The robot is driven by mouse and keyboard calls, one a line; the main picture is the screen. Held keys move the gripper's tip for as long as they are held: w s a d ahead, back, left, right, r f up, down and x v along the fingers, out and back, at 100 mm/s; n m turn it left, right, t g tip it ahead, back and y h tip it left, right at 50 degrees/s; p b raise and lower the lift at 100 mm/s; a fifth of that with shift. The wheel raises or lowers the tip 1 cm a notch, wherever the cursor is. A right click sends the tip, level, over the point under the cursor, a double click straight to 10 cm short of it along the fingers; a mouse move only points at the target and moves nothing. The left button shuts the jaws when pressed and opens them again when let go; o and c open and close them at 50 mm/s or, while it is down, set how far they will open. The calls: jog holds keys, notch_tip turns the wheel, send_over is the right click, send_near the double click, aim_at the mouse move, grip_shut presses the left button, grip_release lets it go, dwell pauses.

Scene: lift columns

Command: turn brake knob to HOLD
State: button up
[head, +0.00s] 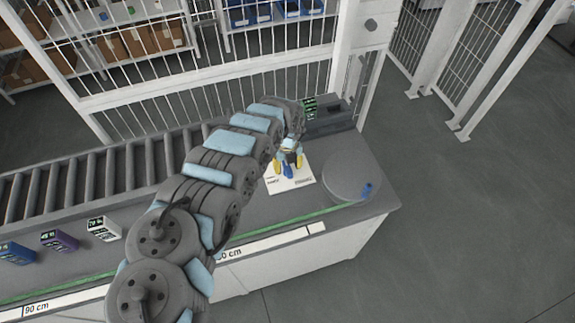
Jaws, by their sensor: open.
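My arm reaches over the counter, and my gripper (289,162) points down above a white printed card or plate (302,182) near the counter's right end. My gripper is open and looks empty. Small blue and yellow parts show at its tip; I cannot tell which are fingers and which belong to something on the plate. I cannot make out the brake knob or a HOLD mark for sure. A small blue piece (367,190) stands at the right side of a grey round disc (345,183), to the right of my gripper and apart from it.
A roller conveyor (100,180) runs along the back left. A dark device with a green display (311,107) stands behind my gripper. Small blue, purple and white boxes (104,229) line the front left. A white mesh fence (230,95) closes the back.

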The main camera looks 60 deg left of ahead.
aim_at(288, 167)
jog(key=shift+r+p, duration=3.25)
jog(key=shift+r, duration=0.75)
